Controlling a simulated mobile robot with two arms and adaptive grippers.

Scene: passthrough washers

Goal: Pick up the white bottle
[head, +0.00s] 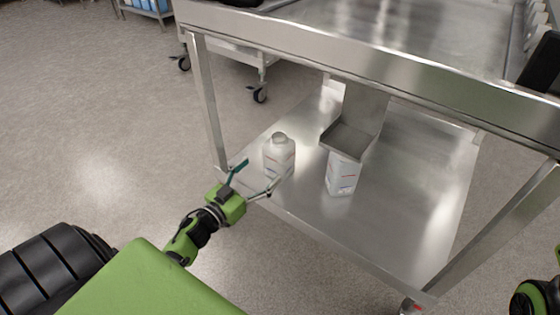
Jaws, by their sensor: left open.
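A white bottle (279,157) with a grey-white cap stands upright on the lower shelf (300,205) of a steel table, near its left front edge. A second white container (342,174) stands to its right, its top hidden under a steel bracket. My left gripper (258,177) is open just in front and left of the first bottle, its fingers spread toward it. One finger reaches near the bottle's lower right side; I cannot tell whether it touches. My right gripper is not seen clearly; only part of my right arm shows at the lower right edge.
The steel tabletop (400,70) overhangs the shelf. A table leg (207,100) stands left of the bottle. The steel bracket (350,138) hangs over the second container. A wheeled cart (235,62) stands behind. The right part of the shelf is clear, as is the floor at left.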

